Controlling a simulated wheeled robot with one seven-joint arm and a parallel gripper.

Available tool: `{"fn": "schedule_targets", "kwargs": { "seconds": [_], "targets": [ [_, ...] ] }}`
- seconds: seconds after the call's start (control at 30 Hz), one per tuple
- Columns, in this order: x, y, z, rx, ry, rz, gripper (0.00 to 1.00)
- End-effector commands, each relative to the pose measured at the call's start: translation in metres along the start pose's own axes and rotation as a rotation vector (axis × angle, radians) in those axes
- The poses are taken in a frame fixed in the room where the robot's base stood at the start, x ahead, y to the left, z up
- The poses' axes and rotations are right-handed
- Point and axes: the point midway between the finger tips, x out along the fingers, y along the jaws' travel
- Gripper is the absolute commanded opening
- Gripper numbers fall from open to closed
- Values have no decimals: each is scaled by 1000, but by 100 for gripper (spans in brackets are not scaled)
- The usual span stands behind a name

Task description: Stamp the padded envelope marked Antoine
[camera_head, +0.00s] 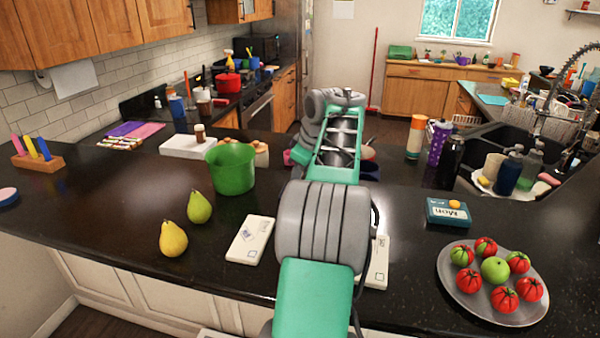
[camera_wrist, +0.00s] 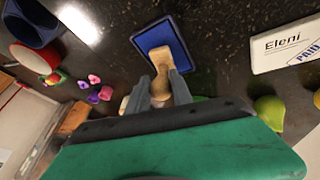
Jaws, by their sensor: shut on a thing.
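In the wrist view my gripper (camera_wrist: 164,88) is shut on a wooden-handled stamp (camera_wrist: 164,46). The stamp's tan block is over the blue ink pad (camera_wrist: 182,26); I cannot tell whether it touches. A white envelope marked Eleni (camera_wrist: 285,45) with a PAID mark lies to the right. In the head view a marked white envelope (camera_head: 249,240) lies left of my arm, its name too small to read. Another white envelope (camera_head: 379,264) is mostly hidden behind my arm, its name unseen. No Antoine name is readable. My gripper, the stamp and the pad are hidden in the head view.
Two pears (camera_head: 173,238) and a green pot (camera_head: 231,168) stand left on the dark counter. A plate of tomatoes (camera_head: 462,299) and a teal box (camera_head: 448,212) are at the right, before the sink. Small pink and purple pieces (camera_wrist: 96,91) show in the wrist view.

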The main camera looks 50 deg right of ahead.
Motion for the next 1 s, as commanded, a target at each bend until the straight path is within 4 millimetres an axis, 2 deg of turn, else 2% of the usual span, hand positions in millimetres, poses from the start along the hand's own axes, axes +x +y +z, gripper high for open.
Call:
{"fn": "schedule_targets", "kwargs": {
  "seconds": [1.0],
  "targets": [
    [9,-2,3,0,0,0,1]
  ]
}}
